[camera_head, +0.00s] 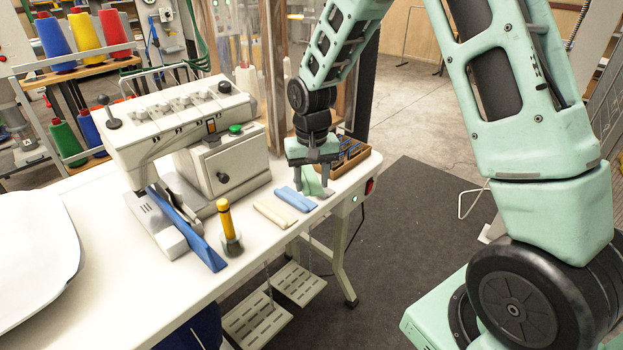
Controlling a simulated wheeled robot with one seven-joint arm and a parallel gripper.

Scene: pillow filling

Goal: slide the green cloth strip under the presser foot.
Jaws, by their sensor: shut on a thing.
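My gripper (313,191) points down over the right end of the white table, beyond the light blue strip. It is shut on the green cloth strip (314,182), which shows as a pale green patch between the fingers and is partly hidden by them. I cannot tell whether the strip touches the table. The white sewing machine (185,132) stands to the left. Its presser foot is too small and shaded to make out. A dark blue strip (207,251) lies on the machine's bed, slanting towards the front edge.
A light blue strip (296,199) and a cream strip (274,215) lie between the machine and my gripper. A yellow-handled tool (225,222) stands upright near the machine. A wooden box (354,157) sits behind my gripper. The front table edge is close.

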